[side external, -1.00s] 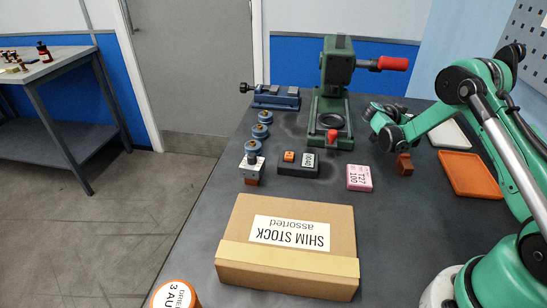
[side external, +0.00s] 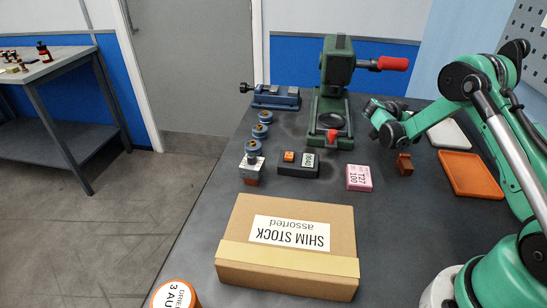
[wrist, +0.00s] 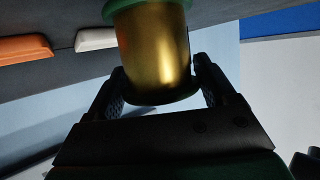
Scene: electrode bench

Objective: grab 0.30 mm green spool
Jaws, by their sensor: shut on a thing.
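A spool (wrist: 155,50) with gold winding and green rims fills the upper middle of the wrist view. My gripper (wrist: 160,92) has one black finger on each side of it and is shut on it. No size label can be read on the part that shows. In the side external view my gripper (side external: 378,114) is at the right of the green press, above the far part of the bench. The spool is small and hard to make out there, so its height above the bench is unclear.
A green press (side external: 333,90) with a red handle stands left of my gripper. A brown block (side external: 404,164), a pink box (side external: 358,177), an orange tray (side external: 470,174) and a white tray (side external: 449,134) are nearby. Blue-rimmed spools (side external: 260,131) line the left edge. A shim stock box (side external: 290,275) lies in front.

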